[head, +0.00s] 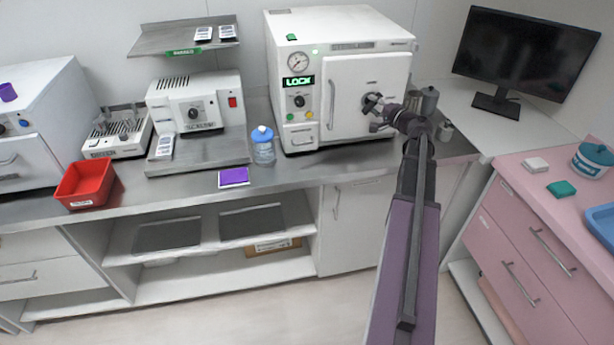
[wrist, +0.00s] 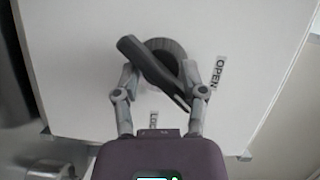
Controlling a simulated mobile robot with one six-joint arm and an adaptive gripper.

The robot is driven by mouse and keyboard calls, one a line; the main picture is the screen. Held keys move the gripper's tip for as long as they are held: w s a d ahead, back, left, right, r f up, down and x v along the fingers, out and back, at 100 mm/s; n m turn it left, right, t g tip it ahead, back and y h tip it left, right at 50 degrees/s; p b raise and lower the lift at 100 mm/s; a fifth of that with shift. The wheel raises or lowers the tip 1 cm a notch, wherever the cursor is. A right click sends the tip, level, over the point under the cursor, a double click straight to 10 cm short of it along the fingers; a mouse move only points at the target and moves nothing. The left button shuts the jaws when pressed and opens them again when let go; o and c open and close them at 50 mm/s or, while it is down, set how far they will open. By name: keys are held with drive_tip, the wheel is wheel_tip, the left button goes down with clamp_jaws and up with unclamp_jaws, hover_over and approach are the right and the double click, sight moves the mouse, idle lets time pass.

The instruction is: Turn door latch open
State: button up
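The white autoclave (head: 340,75) stands on the counter, its front door (head: 350,95) closed. Its green display (head: 298,82) reads LOCK. The dark door latch (head: 371,102) is on the door's right part, partly hidden by my gripper (head: 382,113). In the wrist view the latch (wrist: 150,65) lies diagonally, from upper left to lower right, over a round dark hub. The OPEN label (wrist: 220,73) is to its right and a partly hidden LOCK label (wrist: 153,118) below. My gripper (wrist: 158,70) is open, one finger on each side of the latch; I cannot tell whether they touch it.
A vertical door handle (head: 331,105) is left of the latch. A blue-capped bottle (head: 263,146) stands left of the autoclave. Metal canisters (head: 429,100) and a monitor (head: 524,55) are to the right. The counter front before the autoclave is mostly clear.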

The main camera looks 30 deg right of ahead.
drive_tip(key=shift+f+m+t+b, duration=0.2)
drive_tip(key=shift+m+t+b, duration=0.3)
drive_tip(key=shift+m, duration=0.4)
drive_tip(key=s+d, duration=0.2)
drive_tip(key=s, duration=1.1)
drive_tip(key=w+a+f+n+g+y, duration=0.1)
drive_tip(key=a+f+n+g, duration=0.2)
drive_tip(key=a, duration=0.7)
drive_tip(key=w+a+f+n+g+y+p, duration=0.1)
drive_tip(key=w+a+f+n+g, duration=0.1)
drive_tip(key=a, duration=0.8)
drive_tip(key=w+a+f+n+g+y+p, duration=0.1)
drive_tip(key=a+f+n+g, duration=0.3)
drive_tip(key=a, duration=0.6)
drive_tip(key=shift+w+f+n+g+y, duration=0.3)
drive_tip(key=shift+f+g+y, duration=0.3)
drive_tip(key=shift+g, duration=0.6)
drive_tip(key=shift+a+f, duration=0.15)
drive_tip(key=shift+a, duration=0.05)
drive_tip(key=s+a+f+n+g+h, duration=0.2)
drive_tip(key=s+a+n+g+h, duration=0.1)
drive_tip(key=a, duration=0.4)
drive_tip(key=s+a+f+n+g+h, duration=0.3)
drive_tip(key=s+a, duration=0.2)
drive_tip(key=a, duration=0.3)
drive_tip(key=shift+s+f+n+g+h, duration=0.3)
drive_tip(key=shift+s+h, duration=0.05)
drive_tip(key=shift+h, duration=0.05)
